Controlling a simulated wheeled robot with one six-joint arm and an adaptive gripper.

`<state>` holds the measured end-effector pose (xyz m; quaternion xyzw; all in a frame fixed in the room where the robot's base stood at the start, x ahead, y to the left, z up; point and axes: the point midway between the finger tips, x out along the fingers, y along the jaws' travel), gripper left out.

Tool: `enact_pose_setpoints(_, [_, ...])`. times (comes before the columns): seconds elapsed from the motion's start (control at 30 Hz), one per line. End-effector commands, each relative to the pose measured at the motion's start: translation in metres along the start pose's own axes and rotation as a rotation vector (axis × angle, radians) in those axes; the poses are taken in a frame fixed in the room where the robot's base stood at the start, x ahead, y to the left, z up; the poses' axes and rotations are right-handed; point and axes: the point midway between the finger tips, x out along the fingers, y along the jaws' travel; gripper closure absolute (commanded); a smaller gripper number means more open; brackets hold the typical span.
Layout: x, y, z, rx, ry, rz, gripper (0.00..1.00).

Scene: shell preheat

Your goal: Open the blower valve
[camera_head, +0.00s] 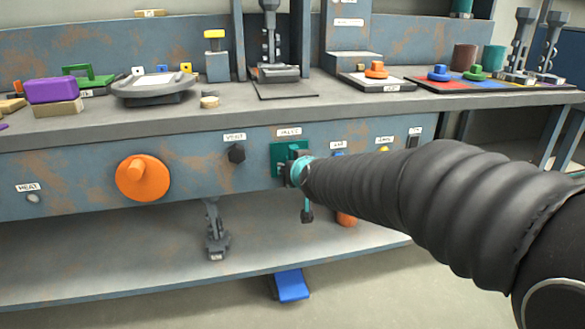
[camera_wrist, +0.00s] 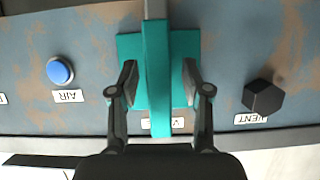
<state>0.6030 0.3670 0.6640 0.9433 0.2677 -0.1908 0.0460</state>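The blower valve is a teal plate (camera_wrist: 128,45) with a long teal lever (camera_wrist: 157,60) across it, on the bench's front panel. The wrist view is upside down. In the head view the plate (camera_head: 278,149) sits under a "VALVE" label (camera_head: 289,132), and the lever's lower end (camera_head: 307,214) hangs below my gripper. My gripper (camera_wrist: 158,82) is open, with one finger on each side of the lever. Small gaps show between both fingers and the lever. In the head view my gripper (camera_head: 297,170) hides much of the valve.
A dark hexagonal vent knob (camera_head: 236,153) and a large orange knob (camera_head: 143,177) are left of the valve. A blue air button (camera_wrist: 60,71) is on its other side. A blue pedal (camera_head: 291,286) is below on the floor. The panel directly around the valve is clear.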

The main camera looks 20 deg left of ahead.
Motion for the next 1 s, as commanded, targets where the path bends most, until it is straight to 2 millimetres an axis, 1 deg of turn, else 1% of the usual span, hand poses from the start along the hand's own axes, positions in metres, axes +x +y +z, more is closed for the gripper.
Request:
enact_pose_setpoints(0.17, [-0.005, 0.0, -0.001, 0.001, 0.002, 0.001, 0.52])
enact_pose_setpoints(0.27, [-0.015, 0.0, -0.002, 0.001, 0.004, 0.0, 0.52])
enact_pose_setpoints(0.5, [-0.052, 0.0, -0.001, 0.001, 0.004, -0.001, 0.52])
enact_pose_setpoints(0.6, [-0.06, -0.001, -0.001, 0.002, 0.002, -0.001, 0.52])
enact_pose_setpoints(0.8, [-0.072, -0.001, 0.0, 0.0, 0.0, -0.001, 0.52])
enact_pose_setpoints(1.0, [-0.075, -0.001, 0.0, -0.001, 0.0, -0.002, 0.52])
